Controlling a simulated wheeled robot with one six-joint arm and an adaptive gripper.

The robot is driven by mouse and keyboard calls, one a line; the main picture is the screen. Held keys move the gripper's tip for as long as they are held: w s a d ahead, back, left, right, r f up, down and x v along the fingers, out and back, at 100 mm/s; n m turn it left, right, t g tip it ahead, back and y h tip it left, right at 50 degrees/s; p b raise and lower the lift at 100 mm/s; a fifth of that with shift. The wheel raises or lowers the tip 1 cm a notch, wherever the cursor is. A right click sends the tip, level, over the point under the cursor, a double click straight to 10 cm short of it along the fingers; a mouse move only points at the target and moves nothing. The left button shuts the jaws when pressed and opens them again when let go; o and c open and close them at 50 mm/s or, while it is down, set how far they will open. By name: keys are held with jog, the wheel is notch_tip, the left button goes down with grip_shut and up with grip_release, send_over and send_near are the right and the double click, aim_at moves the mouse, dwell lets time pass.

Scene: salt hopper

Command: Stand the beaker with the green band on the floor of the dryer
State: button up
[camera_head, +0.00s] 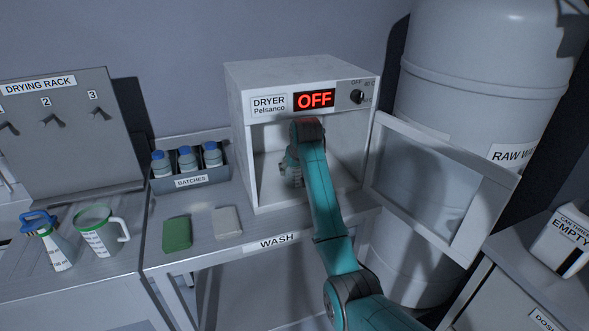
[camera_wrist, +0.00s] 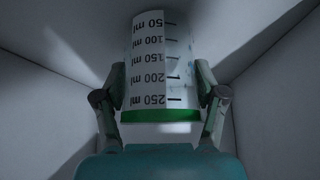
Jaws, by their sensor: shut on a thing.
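The beaker with the green band (camera_wrist: 160,70) is between the fingers of my gripper (camera_wrist: 160,90) in the wrist view. It is clear, with black millilitre marks and a green band at the end nearest the camera. My gripper is shut on its sides. In the head view my gripper (camera_head: 294,165) is inside the white dryer (camera_head: 239,125), whose floor (camera_head: 268,198) shows in part. My arm and gripper mostly hide the beaker there. I cannot tell whether it touches the floor.
The dryer door (camera_head: 384,182) is open to the right. The display (camera_head: 314,98) reads OFF. A batches rack (camera_head: 192,182) with blue-capped bottles, a green sponge (camera_head: 177,233) and a pale block (camera_head: 227,222) are left. A green-rimmed jug (camera_head: 96,238) and blue-topped flask (camera_head: 55,250) stand further left.

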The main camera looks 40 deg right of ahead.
jog(key=o, duration=1.2)
jog(key=v, duration=0.7)
jog(key=shift+r, duration=0.3)
